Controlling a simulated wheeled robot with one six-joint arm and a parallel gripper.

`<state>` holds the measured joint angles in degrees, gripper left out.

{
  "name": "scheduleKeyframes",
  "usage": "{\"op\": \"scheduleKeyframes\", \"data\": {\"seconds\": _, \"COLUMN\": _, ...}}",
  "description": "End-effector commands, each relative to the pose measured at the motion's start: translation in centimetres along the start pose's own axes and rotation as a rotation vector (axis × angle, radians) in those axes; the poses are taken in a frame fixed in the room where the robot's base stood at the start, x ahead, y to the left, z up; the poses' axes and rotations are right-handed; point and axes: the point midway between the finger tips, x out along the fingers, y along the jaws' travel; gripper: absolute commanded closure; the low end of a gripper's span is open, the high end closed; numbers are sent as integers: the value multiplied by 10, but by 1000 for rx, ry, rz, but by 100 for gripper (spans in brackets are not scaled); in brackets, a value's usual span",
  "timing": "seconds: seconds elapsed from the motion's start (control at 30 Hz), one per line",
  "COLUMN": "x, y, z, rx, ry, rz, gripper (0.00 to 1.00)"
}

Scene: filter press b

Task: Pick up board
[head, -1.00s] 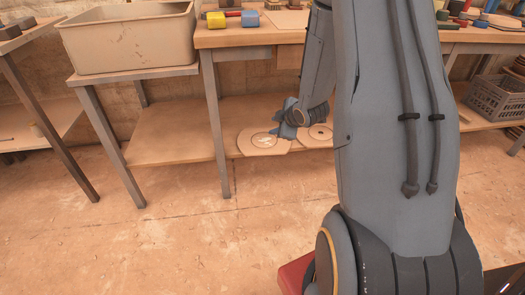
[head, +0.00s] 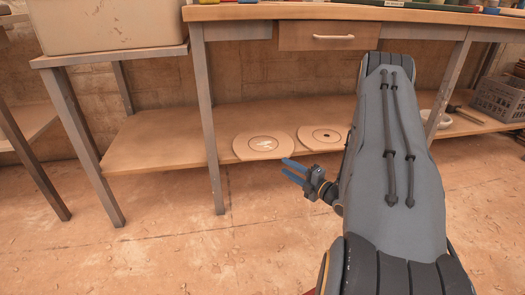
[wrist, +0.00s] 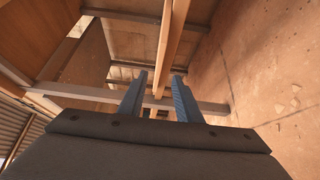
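Two flat, pale, rounded boards lie side by side on the low wooden shelf (head: 160,150) under the workbench. The left board (head: 247,152) has a ringed white mark in its middle. The right board (head: 308,138) has a ring and a small dark hole. My gripper (head: 286,167) has blue fingers and is in front of the shelf, just below and between the boards in the head view. Its fingers are apart with nothing between them. In the wrist view my gripper (wrist: 160,76) is also open and empty; neither board can be made out there.
The workbench (head: 240,13) with its drawer (head: 320,37) overhangs the shelf. A metal leg (head: 208,120) stands left of the boards. A beige bin (head: 110,25) is on the left table. A grey crate (head: 500,95) and a white bowl (head: 432,118) are at right.

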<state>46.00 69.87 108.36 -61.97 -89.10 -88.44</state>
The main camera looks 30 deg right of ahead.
Motion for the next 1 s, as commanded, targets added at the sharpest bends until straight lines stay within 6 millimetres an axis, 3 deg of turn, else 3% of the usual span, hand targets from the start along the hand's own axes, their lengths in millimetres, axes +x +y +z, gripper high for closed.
{"op": "scheduleKeyframes", "data": {"seconds": 0.43, "x": 36, "y": 0, "z": 2, "rx": -2, "ry": 2, "rz": 2, "gripper": 69}}
{"op": "scheduleKeyframes", "data": {"seconds": 0.7, "x": 69, "y": 0, "z": 4, "rx": -1, "ry": 3, "rz": 2, "gripper": 69}}
{"op": "scheduleKeyframes", "data": {"seconds": 1.0, "x": 75, "y": 2, "z": 4, "rx": 0, "ry": 1, "rz": 1, "gripper": 69}}
